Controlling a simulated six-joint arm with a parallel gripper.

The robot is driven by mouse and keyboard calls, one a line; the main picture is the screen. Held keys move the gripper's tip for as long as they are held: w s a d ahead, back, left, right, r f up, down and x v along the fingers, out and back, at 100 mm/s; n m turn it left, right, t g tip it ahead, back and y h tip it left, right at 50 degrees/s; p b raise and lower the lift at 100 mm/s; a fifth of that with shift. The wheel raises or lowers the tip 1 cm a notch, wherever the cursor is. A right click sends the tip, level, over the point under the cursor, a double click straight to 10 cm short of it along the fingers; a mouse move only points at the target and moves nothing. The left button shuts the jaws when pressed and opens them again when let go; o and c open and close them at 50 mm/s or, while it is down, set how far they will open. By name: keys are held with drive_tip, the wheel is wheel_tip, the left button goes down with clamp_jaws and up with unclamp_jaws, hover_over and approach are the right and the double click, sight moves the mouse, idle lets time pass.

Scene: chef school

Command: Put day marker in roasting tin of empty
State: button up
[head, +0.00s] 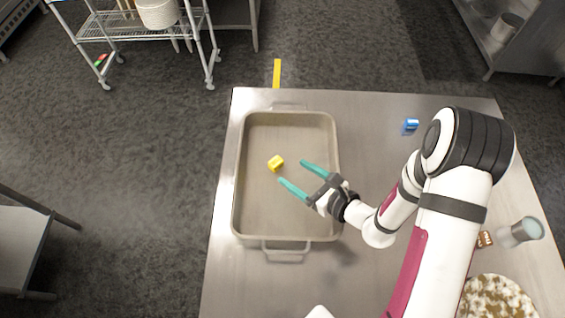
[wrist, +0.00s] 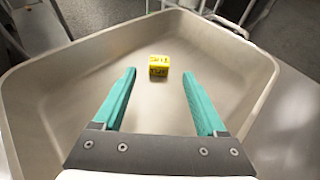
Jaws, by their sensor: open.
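A small yellow block with dark printing, which looks like the day marker (head: 276,163), lies inside the roasting tin (head: 285,238), near its middle. It also shows in the wrist view (wrist: 158,67), beyond and between my fingertips. The grey roasting tin has a handle at each end and stands at the left of the metal table; its wall also shows in the wrist view (wrist: 50,77). My gripper (head: 291,172) is over the tin with its teal fingers apart. Nothing is between the fingers, and they are apart from the yellow block.
A blue object (head: 411,124) stands at the table's far right. A glass (head: 520,232), a small brown block (head: 485,239) and a speckled round item (head: 497,300) are at the right front. A wire rack (head: 130,30) stands beyond the table on the floor.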

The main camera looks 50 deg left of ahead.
drive_tip(key=v, duration=0.3)
drive_tip(key=shift+d, duration=0.2)
drive_tip(key=s+d+r+n+g, duration=0.2)
drive_tip(key=r+n, duration=0.1)
drive_tip(key=r, duration=0.4)
drive_tip(key=s+d+r+n+g, duration=0.2)
drive_tip(key=r+n, duration=0.2)
drive_tip(key=r, duration=0.2)
drive_tip(key=s+d+r+n+t+h, duration=0.1)
drive_tip(key=s+d+h, duration=0.1)
drive_tip(key=d+h, duration=0.2)
drive_tip(key=s+d+r+n+t+h, duration=0.1)
drive_tip(key=s+d+n+h, duration=0.1)
drive_tip(key=d, duration=0.9)
drive_tip(key=s+d+r+n+t+h, duration=0.1)
drive_tip(key=s+d+n+h, duration=0.1)
drive_tip(key=d+h, duration=0.3)
drive_tip(key=d, duration=0.3)
drive_tip(key=shift+s+r+t+h, duration=0.25)
drive_tip(key=shift+r+t+h, duration=0.05)
drive_tip(key=shift+r+t, duration=0.1)
